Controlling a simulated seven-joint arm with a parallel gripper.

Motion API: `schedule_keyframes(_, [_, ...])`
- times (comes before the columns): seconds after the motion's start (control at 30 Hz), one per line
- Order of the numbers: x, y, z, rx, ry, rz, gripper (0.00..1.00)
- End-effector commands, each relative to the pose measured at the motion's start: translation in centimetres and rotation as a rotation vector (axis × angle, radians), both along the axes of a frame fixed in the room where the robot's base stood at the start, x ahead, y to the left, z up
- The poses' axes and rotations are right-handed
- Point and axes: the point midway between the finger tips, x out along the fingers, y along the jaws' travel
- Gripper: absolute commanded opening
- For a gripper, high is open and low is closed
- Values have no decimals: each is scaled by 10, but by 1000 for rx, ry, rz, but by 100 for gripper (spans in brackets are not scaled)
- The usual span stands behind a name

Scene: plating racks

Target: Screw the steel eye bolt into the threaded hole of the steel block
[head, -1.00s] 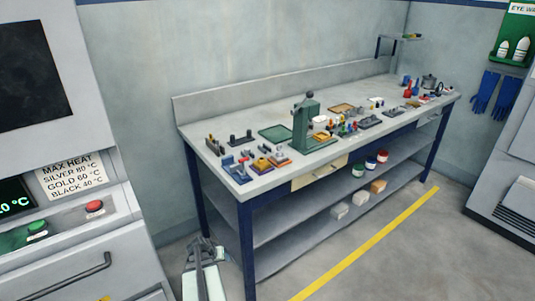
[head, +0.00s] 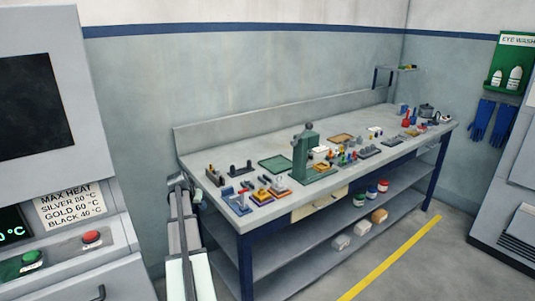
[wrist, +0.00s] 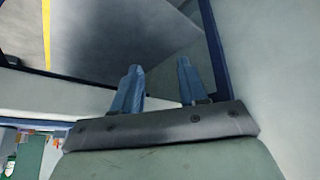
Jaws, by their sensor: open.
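The steel eye bolt and the steel block are too small to tell apart among the parts on the workbench (head: 230,152) in the head view. In the wrist view my gripper (wrist: 160,65) has its two blue fingers spread apart, with nothing between them. In the head view my arm reaches up beside the bench's left end, its far end near the corner of the top. Neither task object can be made out in the wrist view.
A green press (head: 305,155) stands mid-bench, with a green tray (head: 274,164) to its left. Small fixtures and parts crowd the front left. Lower shelves hold tubs (head: 371,191).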

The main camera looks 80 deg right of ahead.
Motion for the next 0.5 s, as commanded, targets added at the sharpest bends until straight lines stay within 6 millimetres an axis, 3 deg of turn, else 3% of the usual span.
schedule_keyframes(0.03, [8, -11, 21, -2, -12, -1, 42])
schedule_keyframes(0.13, [11, -23, 58, 2, -33, -13, 42])
schedule_keyframes(0.27, [-8, -38, 103, 14, -53, -67, 42])
schedule_keyframes(0.5, [-124, -58, 172, 54, -74, -303, 42])
